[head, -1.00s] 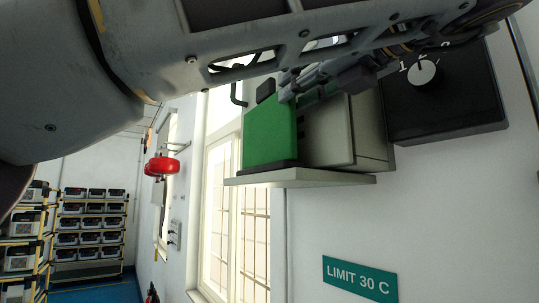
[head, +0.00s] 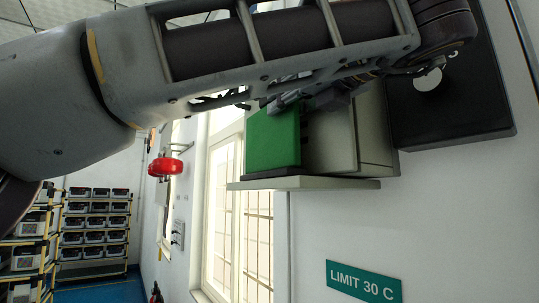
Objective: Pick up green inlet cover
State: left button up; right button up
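The green inlet cover (head: 272,141) stands upright on a pale wall shelf (head: 300,183), at the left side of a beige box (head: 336,140). My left arm crosses the top of the head view from the left. My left gripper (head: 284,103) is at the top edge of the green cover, partly hidden behind my arm. I cannot tell whether its fingers are closed on the cover. My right gripper is not in view.
A black panel with a white knob (head: 428,79) is on the wall to the right of the box. A green "LIMIT 30 C" sign (head: 363,282) is below. A red round object (head: 165,167) projects from the wall at left. Racks of boxes (head: 95,220) stand far left.

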pick_arm(q)
jog(key=shift+w+a+r+p, duration=0.2)
jog(key=shift+w+a+p, duration=0.15)
jog(key=shift+w, duration=0.2)
jog(key=shift+w+a+r+p, duration=0.15)
jog(key=shift+w+a+p, duration=0.05)
jog(key=shift+w+a, duration=0.3)
jog(key=shift+w+a+f, duration=0.1)
jog(key=shift+w+a, duration=0.25)
jog(key=shift+w, duration=0.3)
jog(key=shift+s+d, duration=0.1)
grip_shut()
